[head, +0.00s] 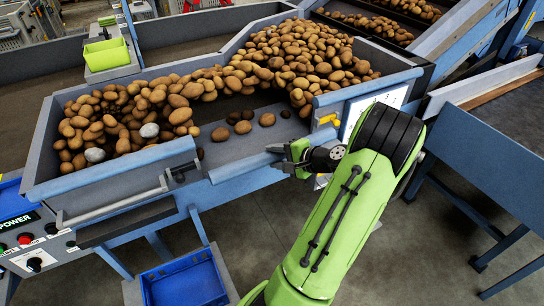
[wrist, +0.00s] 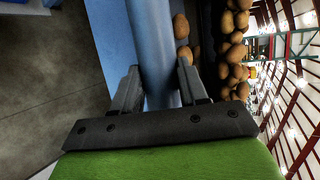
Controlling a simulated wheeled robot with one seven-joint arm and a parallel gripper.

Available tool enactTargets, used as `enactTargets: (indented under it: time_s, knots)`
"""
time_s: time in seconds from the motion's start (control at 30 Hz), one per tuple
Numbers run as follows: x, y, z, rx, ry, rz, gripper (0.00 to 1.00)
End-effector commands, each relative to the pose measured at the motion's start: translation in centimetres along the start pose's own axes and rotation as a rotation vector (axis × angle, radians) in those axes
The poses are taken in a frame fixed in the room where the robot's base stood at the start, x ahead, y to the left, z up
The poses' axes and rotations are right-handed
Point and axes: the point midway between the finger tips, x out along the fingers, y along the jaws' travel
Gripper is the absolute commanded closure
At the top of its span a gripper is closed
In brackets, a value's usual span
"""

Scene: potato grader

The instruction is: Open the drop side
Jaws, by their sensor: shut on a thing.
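The drop side (head: 240,171) is the blue-edged panel in the gap of the front wall of the potato grader's bin. In the head view its top edge sits lower than the walls on either side and leans outward. My gripper (head: 289,157) is at the right end of this edge. In the wrist view the two fingers of my gripper (wrist: 157,85) straddle the blue rail of the drop side (wrist: 152,45) and are shut on it. Part of the rail is hidden behind my gripper.
Potatoes (head: 285,60) are heaped in the bin, with a few loose potatoes (head: 242,127) near the gap. A yellow latch-like part (head: 328,119) is on the right wall. A grey handle bar (head: 115,203) runs along the left front wall. A blue crate (head: 185,282) stands below.

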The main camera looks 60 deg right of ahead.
Motion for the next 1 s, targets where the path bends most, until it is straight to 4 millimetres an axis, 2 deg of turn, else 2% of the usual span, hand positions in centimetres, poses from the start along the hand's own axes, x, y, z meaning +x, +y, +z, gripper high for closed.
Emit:
enactTargets:
  time_s: [0.03, 0.5, 0.73, 1.0]
  knots:
    - [0.1, 1.5, -0.1, -0.003, 0.002, -0.020, 1.00]
    - [0.2, 8.2, -0.1, 0.001, -0.002, -0.007, 1.00]
    - [0.9, 10.4, -0.3, 0.001, -0.002, -0.004, 1.00]
    - [1.4, 11.6, -0.5, 0.000, -0.003, -0.004, 1.00]
